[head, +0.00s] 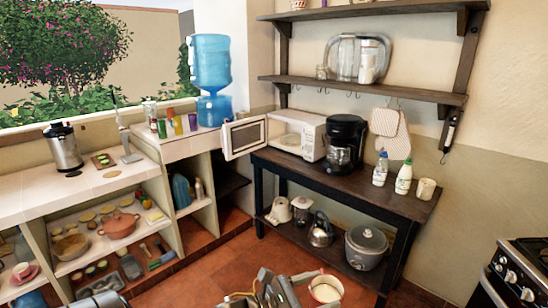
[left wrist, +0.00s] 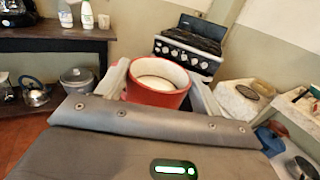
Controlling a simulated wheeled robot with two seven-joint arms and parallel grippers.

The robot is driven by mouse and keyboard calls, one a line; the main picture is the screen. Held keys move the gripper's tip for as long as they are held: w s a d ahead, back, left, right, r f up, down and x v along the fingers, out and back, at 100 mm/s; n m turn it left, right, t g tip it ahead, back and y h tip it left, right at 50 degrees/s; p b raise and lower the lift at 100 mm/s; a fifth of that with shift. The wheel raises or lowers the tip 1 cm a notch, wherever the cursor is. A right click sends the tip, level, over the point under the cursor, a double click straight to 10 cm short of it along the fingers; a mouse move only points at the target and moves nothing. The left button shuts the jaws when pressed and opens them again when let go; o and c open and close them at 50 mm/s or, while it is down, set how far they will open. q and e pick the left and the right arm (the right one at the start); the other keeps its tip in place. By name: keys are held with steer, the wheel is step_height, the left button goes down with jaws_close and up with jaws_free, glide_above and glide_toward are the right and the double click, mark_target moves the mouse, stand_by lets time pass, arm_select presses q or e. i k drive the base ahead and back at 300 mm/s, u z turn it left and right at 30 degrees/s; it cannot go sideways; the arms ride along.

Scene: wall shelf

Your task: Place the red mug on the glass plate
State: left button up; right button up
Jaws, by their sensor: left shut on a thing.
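The red mug (left wrist: 157,97) is upright between the fingers of my left gripper (left wrist: 161,86) in the left wrist view, with a pale inside. In the head view the mug (head: 325,291) shows at the bottom edge, its lower part cut off. My left gripper (head: 308,286) is shut on it, in front of the dark table and above floor level. A clear or silvery rounded plate (head: 341,63) leans on the middle wall shelf, behind a small jar and a canister; I cannot tell if it is the glass plate. My right gripper is not in view.
The dark table (head: 400,200) holds a microwave (head: 305,131) with its door open, a coffee maker (head: 345,148), two bottles and a pale mug (head: 426,189). Its lower shelf holds a kettle and a cooker (head: 366,250). A stove (head: 520,275) stands at the right.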

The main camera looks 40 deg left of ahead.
mark_target(291, 139)
steer(key=u, duration=0.85)
steer(key=i, duration=0.9)
steer(key=u, duration=0.95)
steer(key=i, duration=1.45)
steer(key=z, duration=0.85)
steer(key=i, duration=0.95)
steer(key=z, duration=0.85)
steer(key=i, duration=0.6)
